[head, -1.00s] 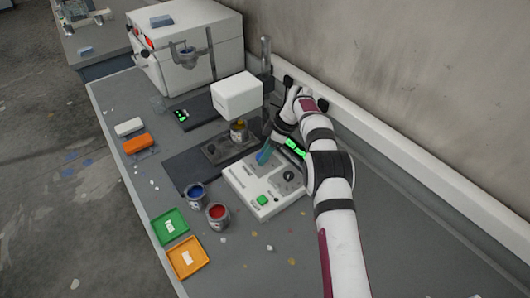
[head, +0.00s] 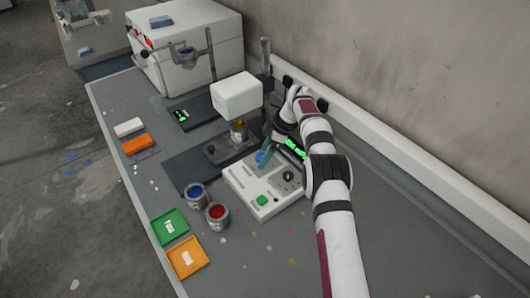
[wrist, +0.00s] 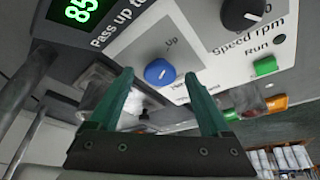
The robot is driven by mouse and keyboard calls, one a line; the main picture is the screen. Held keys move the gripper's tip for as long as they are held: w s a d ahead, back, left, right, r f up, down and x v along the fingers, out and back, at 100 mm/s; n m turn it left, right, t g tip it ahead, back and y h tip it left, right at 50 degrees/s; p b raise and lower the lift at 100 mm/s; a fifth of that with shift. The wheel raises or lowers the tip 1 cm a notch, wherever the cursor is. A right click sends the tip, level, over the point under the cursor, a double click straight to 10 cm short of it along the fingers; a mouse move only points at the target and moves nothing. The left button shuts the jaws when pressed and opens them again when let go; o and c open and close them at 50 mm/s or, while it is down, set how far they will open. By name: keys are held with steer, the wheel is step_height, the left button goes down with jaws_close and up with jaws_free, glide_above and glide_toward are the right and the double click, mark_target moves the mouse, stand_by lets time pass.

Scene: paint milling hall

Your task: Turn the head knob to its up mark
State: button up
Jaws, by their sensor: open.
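The head knob (wrist: 160,72) is a round blue knob on the pale control panel (wrist: 215,75). An "Up" mark is printed above and slightly right of it in the wrist view; another label below it is partly hidden. I cannot tell surely which way its small pale pointer mark faces. The knob also shows in the head view (head: 260,156), beside my fingers. My gripper (wrist: 157,80) is open, with one green finger on each side of the knob in the wrist view. The fingers appear apart from it and hold nothing.
A black speed knob (head: 288,176) and green run button (head: 262,200) share the panel. A white mill head (head: 237,96) stands behind, with a yellowish pot (head: 238,131) below. Blue (head: 196,194) and red (head: 217,214) paint cans stand in front. The bench's right side is mostly clear.

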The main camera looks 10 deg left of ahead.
steer(key=v, duration=1.2)
